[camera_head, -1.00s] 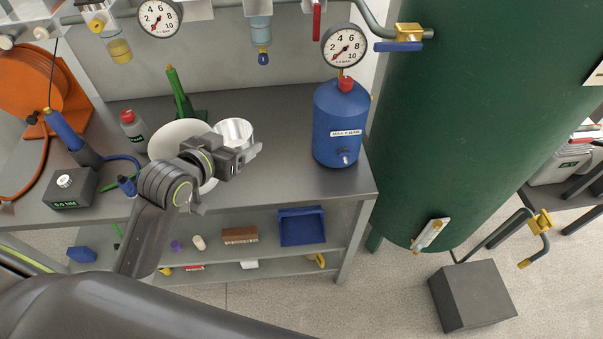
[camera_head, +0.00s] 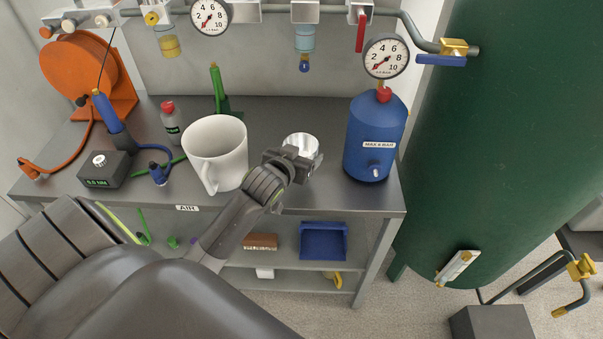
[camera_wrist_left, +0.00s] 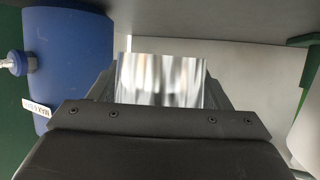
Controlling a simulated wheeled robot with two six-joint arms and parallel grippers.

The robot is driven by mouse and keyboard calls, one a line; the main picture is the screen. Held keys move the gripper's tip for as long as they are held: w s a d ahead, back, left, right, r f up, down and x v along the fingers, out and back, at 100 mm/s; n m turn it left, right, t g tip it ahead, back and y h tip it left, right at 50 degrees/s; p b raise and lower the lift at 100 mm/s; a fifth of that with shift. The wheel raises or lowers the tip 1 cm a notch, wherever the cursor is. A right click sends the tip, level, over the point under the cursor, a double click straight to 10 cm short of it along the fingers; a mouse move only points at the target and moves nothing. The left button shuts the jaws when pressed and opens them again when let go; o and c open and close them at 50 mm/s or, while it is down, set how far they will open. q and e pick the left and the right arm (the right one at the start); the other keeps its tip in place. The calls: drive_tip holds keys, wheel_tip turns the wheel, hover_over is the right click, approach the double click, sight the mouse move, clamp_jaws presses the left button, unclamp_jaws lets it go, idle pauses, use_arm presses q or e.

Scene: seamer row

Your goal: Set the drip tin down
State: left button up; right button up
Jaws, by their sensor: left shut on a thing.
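The drip tin (camera_head: 301,146) is a shiny silver open-topped cylinder over the bench between the white mug and the blue tank. My left gripper (camera_head: 297,160) is shut on it from the front. In the left wrist view the tin (camera_wrist_left: 162,80) shows between the dark jaws, its lower part hidden by the gripper body. The tin looks upright; I cannot tell whether its base touches the bench top. My right gripper is not in view.
A large white mug (camera_head: 222,150) stands left of the tin, and a blue pressure tank (camera_head: 375,138) stands to its right.

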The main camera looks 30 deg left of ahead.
use_arm(q)
drive_tip(key=shift+f+p, duration=0.35)
drive_tip(key=shift+f, duration=2.65)
drive_tip(key=shift+f, duration=0.2)
drive_tip(key=o, duration=1.1)
